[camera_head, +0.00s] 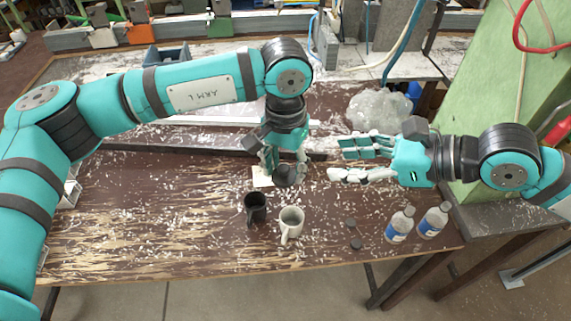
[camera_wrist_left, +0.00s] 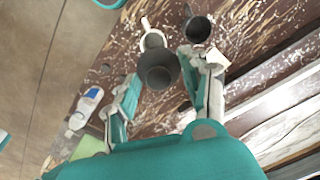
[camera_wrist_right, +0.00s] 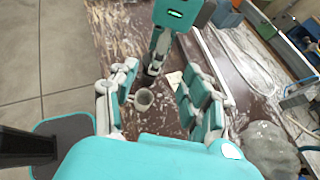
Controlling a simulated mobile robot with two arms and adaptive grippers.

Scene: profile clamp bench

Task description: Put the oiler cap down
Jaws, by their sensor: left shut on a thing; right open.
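My left gripper (camera_head: 284,165) is shut on a dark grey rounded piece, which I take to be the oiler cap (camera_head: 289,176). It holds the cap low over the table, behind the mugs. The left wrist view shows the cap (camera_wrist_left: 158,72) between the fingers; whether its underside touches the table is hidden. My right gripper (camera_head: 343,160) is open and empty, to the right of the cap. Its spread fingers also show in the right wrist view (camera_wrist_right: 155,92).
A black mug (camera_head: 255,208) and a white mug (camera_head: 291,221) stand in front of the left gripper. Two small dark discs (camera_head: 351,222) lie near two labelled bottles (camera_head: 399,226) at the front right. A pale card (camera_head: 262,177) lies beside the left gripper.

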